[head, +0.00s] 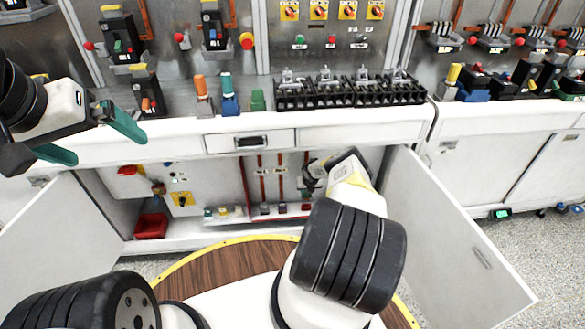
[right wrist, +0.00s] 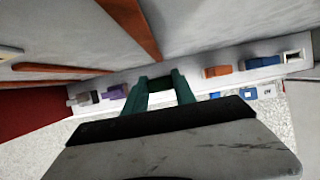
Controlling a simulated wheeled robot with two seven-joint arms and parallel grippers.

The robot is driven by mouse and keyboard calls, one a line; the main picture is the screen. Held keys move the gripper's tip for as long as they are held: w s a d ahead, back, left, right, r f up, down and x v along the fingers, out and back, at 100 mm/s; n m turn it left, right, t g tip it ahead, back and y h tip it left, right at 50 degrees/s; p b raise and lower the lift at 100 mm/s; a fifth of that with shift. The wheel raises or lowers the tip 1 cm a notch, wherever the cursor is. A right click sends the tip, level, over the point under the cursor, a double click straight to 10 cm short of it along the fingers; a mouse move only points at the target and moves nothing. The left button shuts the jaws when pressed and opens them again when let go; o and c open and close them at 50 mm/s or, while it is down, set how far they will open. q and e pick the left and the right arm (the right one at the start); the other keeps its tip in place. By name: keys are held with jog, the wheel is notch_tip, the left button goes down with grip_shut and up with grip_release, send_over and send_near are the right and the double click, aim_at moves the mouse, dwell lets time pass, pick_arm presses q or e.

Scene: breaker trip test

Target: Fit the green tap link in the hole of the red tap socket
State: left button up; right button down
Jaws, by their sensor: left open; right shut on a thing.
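My right gripper (right wrist: 160,88) reaches into the open cabinet under the bench. In the right wrist view its teal fingers are shut on a small dark green piece, the green tap link (right wrist: 158,83), which barely stands out from them. The fingertips appear just over a white strip of coloured sockets; contact cannot be told. No socket is clearly the red tap socket. A reddish block (head: 306,206) shows small on the strip in the head view, and the fingers may hide part of the row. My left gripper (head: 92,140) is open and empty above the bench front at left.
A purple socket (right wrist: 117,91), an orange one (right wrist: 216,71) and a blue one (right wrist: 262,62) stand along the strip. Copper bars (right wrist: 130,38) run close by. Open doors (head: 455,240) flank the cabinet. A red bin (head: 151,226) sits inside at left.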

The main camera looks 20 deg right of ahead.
aim_at(307, 196)
jog(key=shift+w+a+f, duration=0.1)
jog(key=shift+w+f, duration=0.1)
jog(key=shift+f, duration=0.6)
jog(key=shift+s+f, duration=0.2)
jog(key=shift+f, duration=0.6)
dwell(2.1)
jog(key=shift+a+f, duration=0.1)
jog(key=shift+s+d+f, duration=0.1)
jog(key=shift+d+f, duration=0.05)
jog(key=shift+d, duration=0.05)
dwell(3.9)
